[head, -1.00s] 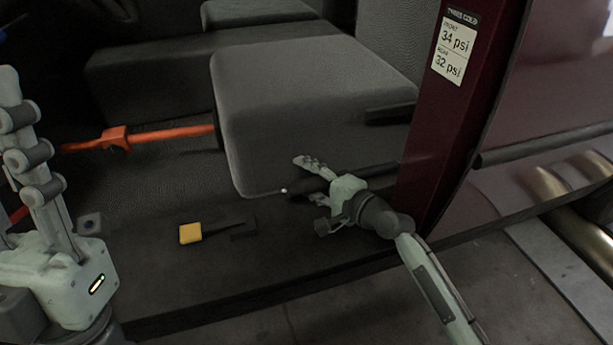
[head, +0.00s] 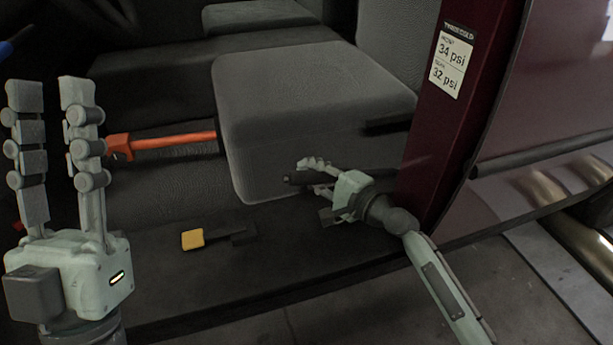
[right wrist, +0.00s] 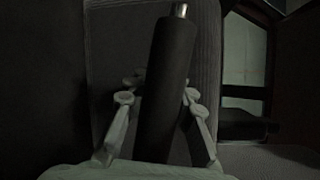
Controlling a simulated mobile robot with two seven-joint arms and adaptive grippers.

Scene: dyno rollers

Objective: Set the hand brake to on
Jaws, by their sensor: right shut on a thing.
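The hand brake (head: 298,180) is a dark rounded lever low beside the grey seat. In the right wrist view the hand brake (right wrist: 168,70) runs up the middle of the picture, with a silver button at its tip. My right gripper (head: 318,178) is shut on the lever, and in the right wrist view its fingers (right wrist: 157,97) lie on both sides of it. The lever's base is hidden behind the gripper in the head view. My left gripper (head: 52,85) is open and empty at the far left, fingers pointing up.
The grey seat (head: 310,90) stands just behind the lever. A yellow-ended dark handle (head: 193,239) lies on the sill to the left. An orange bar (head: 175,140) runs left of the seat. The dark red door pillar (head: 435,150) stands right of my right gripper.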

